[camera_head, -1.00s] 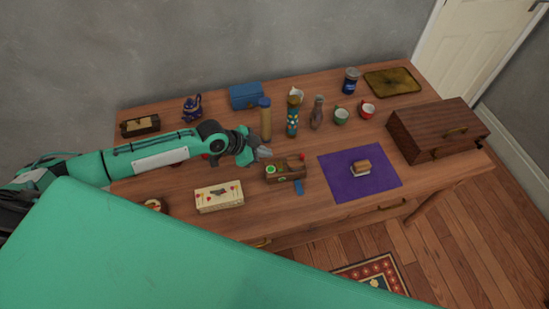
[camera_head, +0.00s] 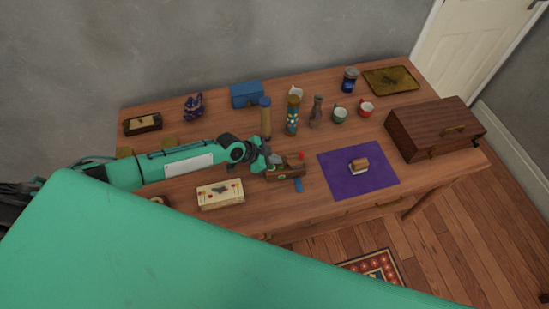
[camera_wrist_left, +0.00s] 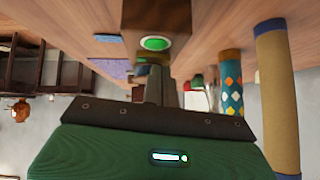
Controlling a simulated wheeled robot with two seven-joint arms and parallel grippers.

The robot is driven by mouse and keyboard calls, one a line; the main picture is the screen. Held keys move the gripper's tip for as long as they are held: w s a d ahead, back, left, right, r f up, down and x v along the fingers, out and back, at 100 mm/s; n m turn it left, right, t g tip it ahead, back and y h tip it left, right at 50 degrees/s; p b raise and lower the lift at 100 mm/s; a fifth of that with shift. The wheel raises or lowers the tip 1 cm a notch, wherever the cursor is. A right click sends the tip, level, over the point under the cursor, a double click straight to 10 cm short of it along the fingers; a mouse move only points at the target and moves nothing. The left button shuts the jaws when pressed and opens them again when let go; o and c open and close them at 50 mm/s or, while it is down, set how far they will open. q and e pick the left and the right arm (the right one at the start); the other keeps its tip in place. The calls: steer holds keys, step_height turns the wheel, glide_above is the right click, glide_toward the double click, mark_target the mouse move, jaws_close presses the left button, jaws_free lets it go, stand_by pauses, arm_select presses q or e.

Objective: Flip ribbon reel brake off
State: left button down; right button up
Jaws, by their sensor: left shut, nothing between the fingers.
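The ribbon reel (camera_head: 290,169) is a small brown wooden box on the table, with a red knob (camera_head: 301,156) at its upper right and blue ribbon (camera_head: 299,185) lying at its front. My left gripper (camera_head: 273,161) is shut and empty at the reel's left end, partly covering it. In the left wrist view, the shut fingers (camera_wrist_left: 158,84) are close to a wooden block with a round green disc (camera_wrist_left: 155,43). Whether they touch it I cannot tell. The brake itself is not clearly distinguishable. My right gripper is out of view.
A cream floral box (camera_head: 220,194) stands left of the reel, a purple mat (camera_head: 338,185) right. A tan cylinder (camera_head: 266,122) and a patterned cylinder (camera_head: 292,118) stand behind. A wooden case (camera_head: 432,128) is at the right. Bare table lies between the reel and mat.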

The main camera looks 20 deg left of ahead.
arm_select(q)
steer(key=shift+a+f+b, duration=0.1)
steer(key=shift+f+b, duration=0.15)
steer(key=shift+b, duration=0.4)
steer(key=shift+s, duration=0.1)
steer(key=shift+s+d+r+p, duration=0.15)
steer(key=shift+s+d+p, duration=0.3)
steer(key=shift+s+p, duration=0.25)
steer(key=shift+w, duration=0.1)
steer(key=shift+w+r, duration=0.1)
